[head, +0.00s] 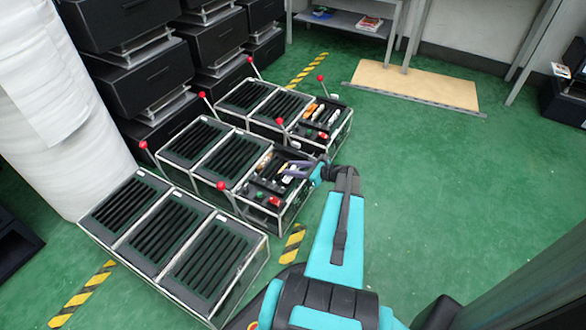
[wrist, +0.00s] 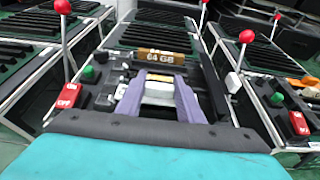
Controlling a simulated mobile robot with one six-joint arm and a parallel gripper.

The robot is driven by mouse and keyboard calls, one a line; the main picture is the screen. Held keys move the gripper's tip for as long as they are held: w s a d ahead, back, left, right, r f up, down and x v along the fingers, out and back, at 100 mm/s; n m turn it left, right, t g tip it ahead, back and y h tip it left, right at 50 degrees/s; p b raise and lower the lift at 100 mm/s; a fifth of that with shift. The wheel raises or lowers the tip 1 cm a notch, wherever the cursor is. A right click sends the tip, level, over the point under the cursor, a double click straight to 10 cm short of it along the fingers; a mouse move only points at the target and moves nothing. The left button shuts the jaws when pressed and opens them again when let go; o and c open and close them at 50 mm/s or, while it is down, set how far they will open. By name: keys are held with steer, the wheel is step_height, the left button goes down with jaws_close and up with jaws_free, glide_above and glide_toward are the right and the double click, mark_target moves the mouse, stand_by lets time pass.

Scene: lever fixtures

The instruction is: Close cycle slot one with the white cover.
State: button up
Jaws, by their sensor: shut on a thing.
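My gripper (wrist: 160,100) has two purple fingers shut on a small white block (wrist: 160,88), which looks like the white cover. In the head view my gripper (head: 298,168) is over the right end of the middle unit. The fingers are above that unit's black control panel (wrist: 108,100). A red block (wrist: 68,95) and a green button (wrist: 91,74) are left of the fingers. The white block's underside and whatever lies beneath it are hidden. I cannot make out a slot label.
Red-ball levers (wrist: 63,7) stand at the panel's left and, to the right, another lever (wrist: 247,36). A neighbouring unit has its own red block (wrist: 298,122) and green button (wrist: 277,98). Black bins (head: 155,80) stand behind. The green floor (head: 450,190) at right is open.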

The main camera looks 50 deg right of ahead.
steer(key=shift+f, duration=1.15)
stand_by(0.5)
steer(key=o, duration=1.1)
steer(key=shift+c, duration=0.2)
steer(key=p+v, duration=0.3)
steer(key=v, duration=1)
steer(key=shift+s+p, duration=0.3)
steer(key=shift+r, duration=0.2)
